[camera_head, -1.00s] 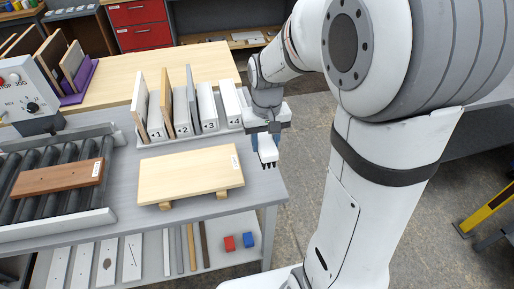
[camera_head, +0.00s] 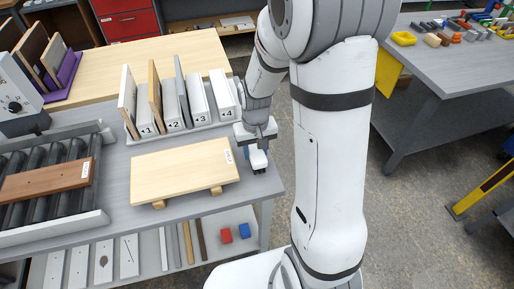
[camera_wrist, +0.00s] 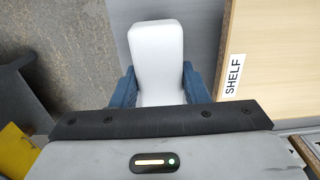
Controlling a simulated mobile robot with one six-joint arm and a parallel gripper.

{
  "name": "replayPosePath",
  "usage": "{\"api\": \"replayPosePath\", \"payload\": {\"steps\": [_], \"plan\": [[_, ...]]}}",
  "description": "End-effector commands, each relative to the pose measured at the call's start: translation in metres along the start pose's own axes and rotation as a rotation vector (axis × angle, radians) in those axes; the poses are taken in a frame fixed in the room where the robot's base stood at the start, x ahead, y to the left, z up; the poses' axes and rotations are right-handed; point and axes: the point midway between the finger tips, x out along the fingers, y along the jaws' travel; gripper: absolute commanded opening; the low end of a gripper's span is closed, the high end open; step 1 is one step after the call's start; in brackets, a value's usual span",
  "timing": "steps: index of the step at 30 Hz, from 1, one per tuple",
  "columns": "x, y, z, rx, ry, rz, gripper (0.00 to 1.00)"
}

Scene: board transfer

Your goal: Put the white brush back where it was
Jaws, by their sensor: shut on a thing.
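The white brush (camera_wrist: 157,52) is between the blue finger pads of my gripper (camera_wrist: 158,90) in the wrist view, and the gripper is shut on it. In the head view my gripper (camera_head: 257,148) points down at the right end of the grey table, just right of the light wooden board. The white brush (camera_head: 258,159) shows below the fingers, with a dark underside. It is at or just above the tabletop; I cannot tell whether it touches.
The light wooden board (camera_head: 184,172) lies on two small blocks; its label reads SHELF in the wrist view. A numbered rack (camera_head: 190,130) holds upright boards behind it. A roller conveyor with a brown board (camera_head: 45,184) is at left. The table's right edge is close to my gripper.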

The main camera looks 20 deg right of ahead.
Motion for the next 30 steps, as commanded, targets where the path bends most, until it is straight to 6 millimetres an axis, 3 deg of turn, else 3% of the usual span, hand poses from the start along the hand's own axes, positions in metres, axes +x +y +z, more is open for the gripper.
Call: {"api": "replayPosePath", "payload": {"steps": [10,11,18,26,30], "plan": [[0.005,0.001,0.000,0.001,0.001,0.000,0.19],[0.003,0.001,0.000,0.001,0.001,0.000,0.43],[0.003,0.001,0.000,0.002,0.001,0.000,0.62],[0.001,0.001,0.000,0.002,0.001,0.000,0.62],[-0.011,0.001,-0.001,0.002,0.005,0.000,0.62]]}}
